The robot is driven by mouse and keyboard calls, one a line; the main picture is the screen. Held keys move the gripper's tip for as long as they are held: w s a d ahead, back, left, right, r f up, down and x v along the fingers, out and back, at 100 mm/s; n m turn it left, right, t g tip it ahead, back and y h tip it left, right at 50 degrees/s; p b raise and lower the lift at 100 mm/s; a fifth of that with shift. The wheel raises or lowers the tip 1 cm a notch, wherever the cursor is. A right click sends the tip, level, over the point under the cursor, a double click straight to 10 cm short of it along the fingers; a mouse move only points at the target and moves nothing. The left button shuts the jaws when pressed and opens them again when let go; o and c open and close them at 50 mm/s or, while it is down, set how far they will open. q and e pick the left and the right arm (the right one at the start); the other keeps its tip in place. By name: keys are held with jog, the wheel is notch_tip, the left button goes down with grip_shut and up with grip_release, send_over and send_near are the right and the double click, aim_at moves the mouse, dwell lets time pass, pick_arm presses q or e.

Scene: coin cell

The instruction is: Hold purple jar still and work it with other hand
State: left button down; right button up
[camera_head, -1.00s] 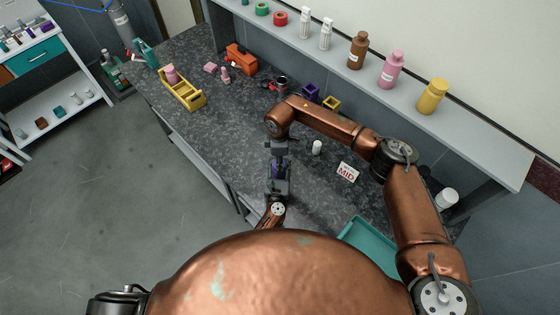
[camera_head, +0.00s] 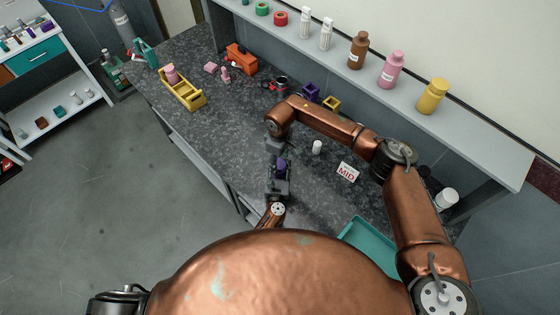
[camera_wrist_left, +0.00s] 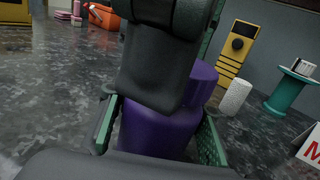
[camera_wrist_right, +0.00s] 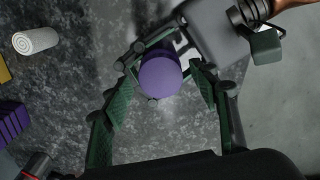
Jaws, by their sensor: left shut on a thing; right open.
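The purple jar (camera_head: 281,166) is upright in my left gripper (camera_head: 278,187), near the bench's front edge. In the left wrist view the jar (camera_wrist_left: 155,133) sits between the green fingers, and a dark part of my right gripper covers some of its top. In the right wrist view the round purple top (camera_wrist_right: 161,76) faces the camera. My right gripper (camera_wrist_right: 165,90) is open, its green fingers spread on either side of the top with gaps visible. In the head view my right gripper (camera_head: 275,146) is just beyond and above the jar.
A white cylinder (camera_head: 317,147) stands right of the jar, near a MID sign (camera_head: 347,172). A teal tray (camera_head: 368,245) lies at the near right. A yellow rack (camera_head: 184,96), purple holder (camera_head: 310,93) and orange box (camera_head: 241,58) are further back. Bottles line the shelf (camera_head: 466,118).

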jog(key=shift+r, duration=0.1)
jog(key=shift+r, duration=2.1)
jog(key=shift+c, duration=0.3)
